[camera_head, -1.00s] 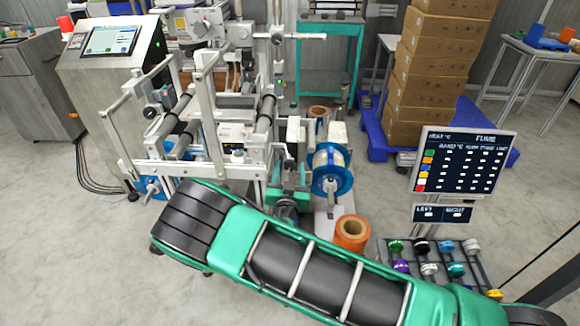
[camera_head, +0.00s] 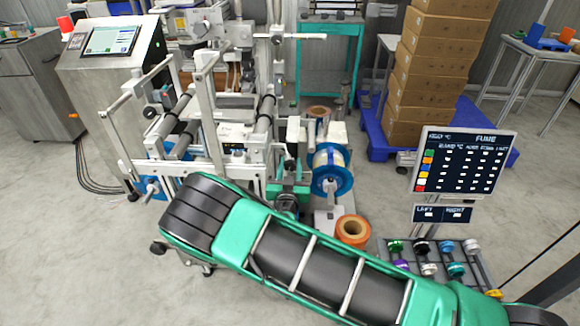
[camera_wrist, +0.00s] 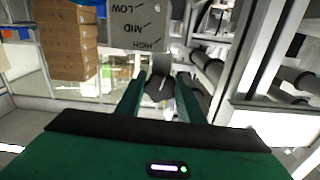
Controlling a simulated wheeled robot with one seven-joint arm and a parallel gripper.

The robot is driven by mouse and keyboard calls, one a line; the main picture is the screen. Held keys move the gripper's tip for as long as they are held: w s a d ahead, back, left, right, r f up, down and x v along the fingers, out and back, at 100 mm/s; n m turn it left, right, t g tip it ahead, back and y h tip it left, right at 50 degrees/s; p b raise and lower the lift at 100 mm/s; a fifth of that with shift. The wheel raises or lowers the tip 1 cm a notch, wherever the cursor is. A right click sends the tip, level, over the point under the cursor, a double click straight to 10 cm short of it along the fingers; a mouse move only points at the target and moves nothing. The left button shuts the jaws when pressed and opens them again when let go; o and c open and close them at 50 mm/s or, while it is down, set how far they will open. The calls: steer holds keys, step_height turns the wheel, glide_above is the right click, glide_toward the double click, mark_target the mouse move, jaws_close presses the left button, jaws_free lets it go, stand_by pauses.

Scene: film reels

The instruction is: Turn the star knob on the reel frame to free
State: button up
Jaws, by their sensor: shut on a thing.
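In the wrist view my gripper (camera_wrist: 159,98) has its two dark green fingers on either side of a dark knob (camera_wrist: 158,85) with a pale mark on its face. The fingers hide the knob's sides, and I cannot make out a star shape. A grey plate (camera_wrist: 125,28) beside the knob reads LOW, MID and HIGH, upside down in this view; no "free" label is legible. In the head view the reel frame (camera_head: 228,172) stands behind my green arm, with a blue-flanged reel (camera_head: 332,168) at its right. My arm hides my gripper there.
An orange roll (camera_head: 352,230) lies on the floor right of the frame. A display board (camera_head: 464,165) stands above a rack of coloured spools (camera_head: 424,268). Stacked cartons (camera_head: 432,75) are behind. A control cabinet (camera_head: 115,90) is at left. Open floor lies at left.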

steer(key=shift+n, duration=1.1)
steer(key=o, duration=1.1)
steer(key=shift+c, duration=0.2)
steer(key=s, duration=1)
steer(key=shift+s+a, duration=0.25)
steer(key=shift+s, duration=0.1)
